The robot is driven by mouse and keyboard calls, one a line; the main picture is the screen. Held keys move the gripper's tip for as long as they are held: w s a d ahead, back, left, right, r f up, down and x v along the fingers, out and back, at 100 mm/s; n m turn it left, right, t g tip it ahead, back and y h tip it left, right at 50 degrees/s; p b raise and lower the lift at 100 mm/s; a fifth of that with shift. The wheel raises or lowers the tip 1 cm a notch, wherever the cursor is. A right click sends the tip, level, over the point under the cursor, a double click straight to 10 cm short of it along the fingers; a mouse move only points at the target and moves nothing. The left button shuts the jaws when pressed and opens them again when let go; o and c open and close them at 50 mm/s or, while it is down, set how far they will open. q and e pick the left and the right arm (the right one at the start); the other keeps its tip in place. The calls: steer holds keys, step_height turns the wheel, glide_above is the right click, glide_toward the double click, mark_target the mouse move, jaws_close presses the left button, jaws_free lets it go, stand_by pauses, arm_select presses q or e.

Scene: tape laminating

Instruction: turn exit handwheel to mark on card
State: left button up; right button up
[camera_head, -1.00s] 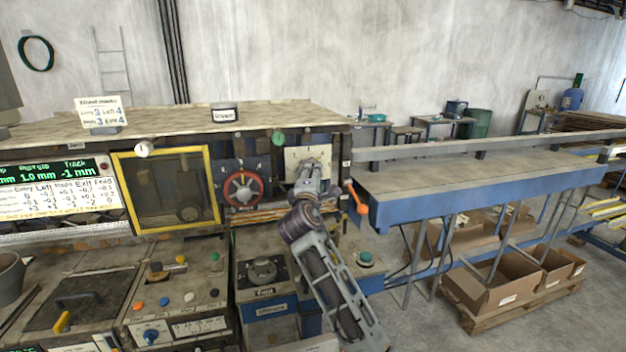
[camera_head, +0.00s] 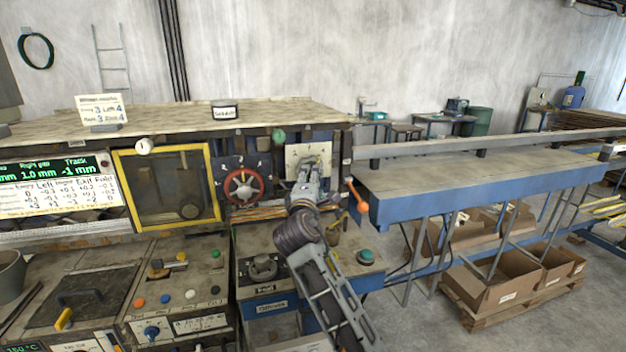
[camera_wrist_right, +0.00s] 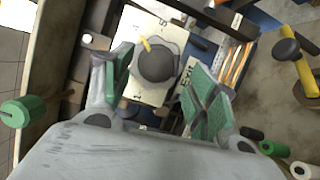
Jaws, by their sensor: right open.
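The card (camera_head: 102,110) stands upright on top of the machine at the left; it lists Entry 3, Left 4, Exit 4 and one more entry that is hard to read. A dark round handwheel (camera_wrist_right: 156,62) with a yellow pointer sits on a white numbered plate (camera_wrist_right: 147,23); I take it for the exit handwheel. In the head view my arm mostly hides it, with the plate (camera_head: 293,155) showing around. My right gripper (camera_wrist_right: 160,72) is open in front of this wheel, its green-padded fingers on either side, with no clear contact. My left gripper is out of view.
A red-rimmed handwheel (camera_head: 243,187) on a dark plate is just left of my right arm. An orange lever (camera_head: 358,196) sticks out close on the right. Control panels and a blue-edged table (camera_head: 420,207) flank the arm.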

steer(key=s+a, duration=0.1)
steer(key=s, duration=0.7)
steer(key=shift+f, duration=0.2)
stand_by(0.3)
